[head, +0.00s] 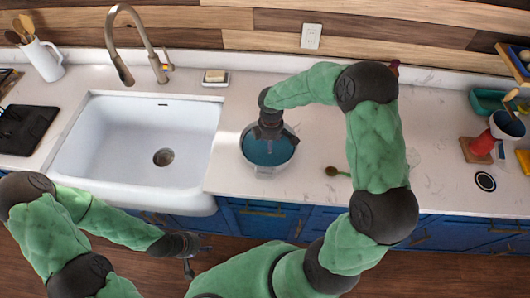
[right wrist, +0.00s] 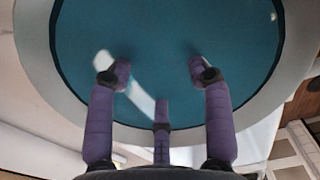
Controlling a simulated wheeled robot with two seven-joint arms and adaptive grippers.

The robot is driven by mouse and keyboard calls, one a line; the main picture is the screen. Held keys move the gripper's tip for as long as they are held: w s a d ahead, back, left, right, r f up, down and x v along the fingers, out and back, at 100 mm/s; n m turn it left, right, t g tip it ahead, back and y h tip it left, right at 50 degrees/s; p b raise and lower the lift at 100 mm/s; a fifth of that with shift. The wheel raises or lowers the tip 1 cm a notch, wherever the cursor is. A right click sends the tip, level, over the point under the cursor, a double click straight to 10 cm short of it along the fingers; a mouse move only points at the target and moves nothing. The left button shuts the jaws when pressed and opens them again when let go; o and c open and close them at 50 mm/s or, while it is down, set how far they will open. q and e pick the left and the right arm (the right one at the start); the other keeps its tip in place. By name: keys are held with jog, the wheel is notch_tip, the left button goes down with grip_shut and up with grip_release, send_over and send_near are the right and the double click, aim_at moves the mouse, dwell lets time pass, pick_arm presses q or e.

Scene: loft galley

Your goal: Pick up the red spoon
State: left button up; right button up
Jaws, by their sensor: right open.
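I cannot make out a clearly red spoon in either view. A small spoon with a brown bowl and green handle (head: 337,172) lies on the counter right of the pan. A dark red bit (head: 395,66) shows behind my right arm at the back; I cannot tell what it is. My right gripper (head: 268,138) is over the grey-rimmed, teal-inside round pan (head: 283,155). In the right wrist view its purple fingers (right wrist: 160,75) are spread and empty above the teal inside (right wrist: 165,40). My left gripper (head: 197,262) hangs in front of the counter, fingers apart, apparently empty.
A white sink (head: 135,135) with a tall tap (head: 130,45) is at left. A jug of utensils (head: 42,60) stands at the back left. A red item (head: 483,144), a blue-inside cup (head: 508,125) and a teal tray (head: 486,102) stand at right.

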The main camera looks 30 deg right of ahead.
jog(key=shift+f, duration=1.55)
jog(key=shift+a, duration=0.1)
grip_shut()
